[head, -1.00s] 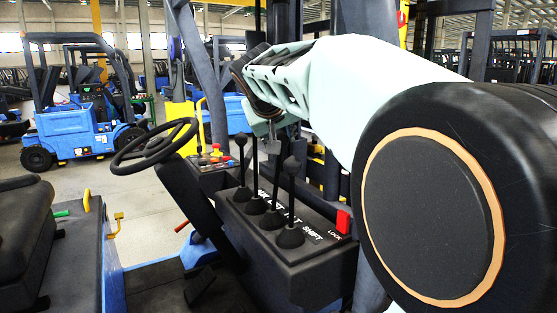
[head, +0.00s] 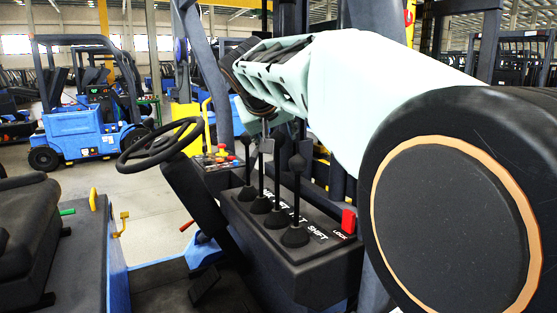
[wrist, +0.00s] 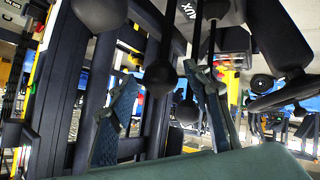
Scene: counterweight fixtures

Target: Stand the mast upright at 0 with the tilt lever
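Several black levers with ball knobs rise from the dark console. By the partly hidden printed labels, the tilt lever (head: 278,190) appears to be the one just left of the SHIFT lever (head: 296,200). My gripper (head: 268,138) is above the lever tops in the head view, its fingers partly hidden by its own body. In the wrist view my gripper (wrist: 165,110) is open, fingers apart, with a black knob (wrist: 160,78) showing between them. I cannot tell which lever that is, or whether anything touches. The dark mast rails (head: 337,180) stand behind the console; no angle reading is legible.
A steering wheel (head: 160,145) is left of the console (head: 310,260). A red LOCK switch (head: 348,221) sits at its right end, and small coloured buttons (head: 222,155) are beyond it. A seat (head: 25,220) is at the left. Another blue forklift (head: 85,120) stands behind.

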